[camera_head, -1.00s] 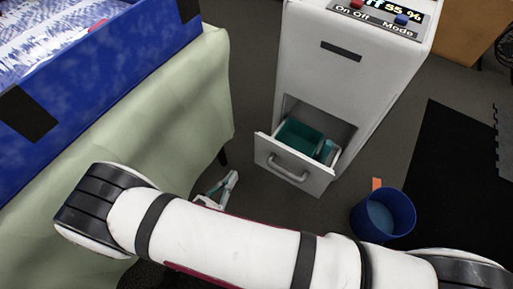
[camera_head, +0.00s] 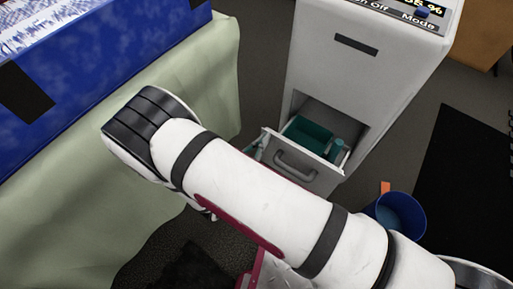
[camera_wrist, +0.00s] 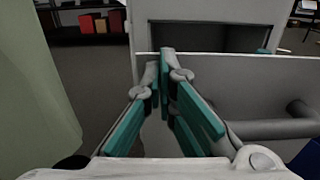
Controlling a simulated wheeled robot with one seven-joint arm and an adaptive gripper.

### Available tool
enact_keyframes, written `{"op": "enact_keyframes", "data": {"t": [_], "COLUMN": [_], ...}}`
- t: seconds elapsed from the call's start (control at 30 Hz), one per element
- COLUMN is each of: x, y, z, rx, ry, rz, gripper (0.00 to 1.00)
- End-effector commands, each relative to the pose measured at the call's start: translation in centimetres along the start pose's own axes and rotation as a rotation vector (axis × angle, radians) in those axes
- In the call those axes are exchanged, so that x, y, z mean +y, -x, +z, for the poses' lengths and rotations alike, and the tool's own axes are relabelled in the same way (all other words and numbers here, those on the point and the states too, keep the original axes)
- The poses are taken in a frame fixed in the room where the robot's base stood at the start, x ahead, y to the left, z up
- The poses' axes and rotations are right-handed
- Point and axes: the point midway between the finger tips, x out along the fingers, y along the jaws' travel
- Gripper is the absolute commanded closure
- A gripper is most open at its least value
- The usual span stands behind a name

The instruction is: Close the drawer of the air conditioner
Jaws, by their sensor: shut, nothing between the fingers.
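The air conditioner (camera_head: 350,80) is a tall white cabinet with a control panel on top. Its drawer (camera_head: 325,176) stands partly open, with a grey handle (camera_head: 295,165) on its front and a teal container (camera_head: 306,133) inside. In the wrist view, the drawer front (camera_wrist: 225,90) fills the middle and right, and the handle (camera_wrist: 275,128) is at the right. My gripper (camera_wrist: 164,58) is shut and empty, its fingertips at the drawer front near its left edge, left of the handle. I cannot tell whether they touch. In the head view, my arm hides most of the gripper.
A table with a pale green cloth (camera_head: 215,85) and a blue box (camera_head: 100,65) stands at the left. A blue bucket (camera_head: 413,222) is on the floor right of the drawer, beside a black mat (camera_head: 470,170). Shelves (camera_wrist: 85,20) show far behind.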

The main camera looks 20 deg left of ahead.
Motion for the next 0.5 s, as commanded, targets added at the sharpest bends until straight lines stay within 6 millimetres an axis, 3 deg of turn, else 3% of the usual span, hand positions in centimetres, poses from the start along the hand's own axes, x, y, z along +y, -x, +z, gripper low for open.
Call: {"op": "enact_keyframes", "data": {"t": [0.5], "x": [-0.05], "y": [-0.72], "z": [0.03], "rx": [-0.001], "ry": [0.0], "rz": [-0.001], "gripper": [1.0]}}
